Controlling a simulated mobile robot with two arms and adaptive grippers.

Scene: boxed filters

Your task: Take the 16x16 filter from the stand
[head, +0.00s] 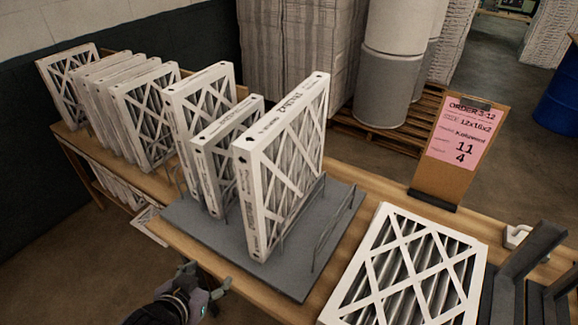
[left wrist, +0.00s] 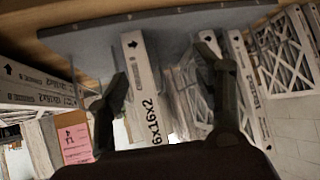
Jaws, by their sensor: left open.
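The grey stand (head: 190,235) with wire dividers sits on the wooden table and holds three white-framed pleated filters upright. The nearest, tallest-looking filter (head: 290,165) is at its right, a smaller filter (head: 228,150) stands in the middle, and another filter (head: 200,105) is at the left. In the left wrist view, a filter edge (left wrist: 143,85) reads "6x16x2", its first character hidden; it appears between my fingers. My left gripper (head: 205,288) is open and empty, low in front of the stand and apart from the filters. It also shows in the left wrist view (left wrist: 160,65).
Several filters (head: 145,105) stand in a row on the table at the left. A filter (head: 410,265) lies flat at the right, near a clipboard (head: 460,150) with a pink order sheet. Dark angular brackets (head: 525,270) stand at the right edge.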

